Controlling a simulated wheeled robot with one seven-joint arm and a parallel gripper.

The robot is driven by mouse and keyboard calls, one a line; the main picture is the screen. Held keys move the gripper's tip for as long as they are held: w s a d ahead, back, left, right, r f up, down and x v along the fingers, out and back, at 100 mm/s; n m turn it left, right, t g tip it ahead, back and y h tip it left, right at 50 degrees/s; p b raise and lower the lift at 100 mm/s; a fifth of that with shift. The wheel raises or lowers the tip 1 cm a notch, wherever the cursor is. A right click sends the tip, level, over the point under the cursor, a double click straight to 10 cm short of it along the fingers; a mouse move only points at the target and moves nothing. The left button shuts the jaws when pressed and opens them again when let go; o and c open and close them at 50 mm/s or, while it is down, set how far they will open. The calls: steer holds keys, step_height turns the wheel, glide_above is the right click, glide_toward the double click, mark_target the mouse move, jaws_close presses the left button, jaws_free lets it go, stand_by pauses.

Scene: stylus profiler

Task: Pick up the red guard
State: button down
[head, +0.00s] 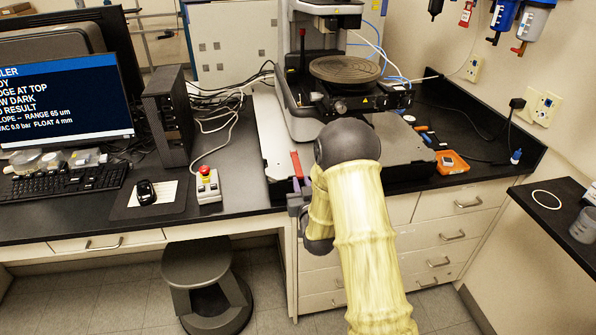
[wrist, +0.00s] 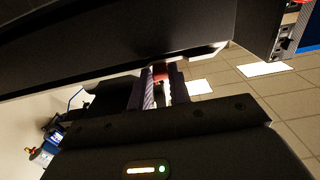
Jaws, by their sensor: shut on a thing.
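The red guard (head: 296,164) shows in the head view as a narrow red strip at the front edge of the bench, beside the profiler's base. My gripper (head: 297,190) is at its lower end, partly hidden behind my arm. In the wrist view my gripper (wrist: 163,88) has its two ridged fingers closed on the red guard (wrist: 160,70), and only a small red part shows between them. The rest of the guard is hidden in that view. I cannot tell whether it is clear of the bench.
The stylus profiler (head: 345,70) with its round stage stands behind my gripper. A control box with a red button (head: 207,186), a mouse (head: 145,192) and a keyboard (head: 70,181) lie to the left. An orange tool (head: 452,162) lies to the right. A stool (head: 205,280) stands on the floor.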

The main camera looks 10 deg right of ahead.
steer(key=shift+d, duration=0.1)
step_height(320, 180, up, 10)
steer(key=b, duration=0.1)
stand_by(0.6)
steer(key=shift+w, duration=0.2)
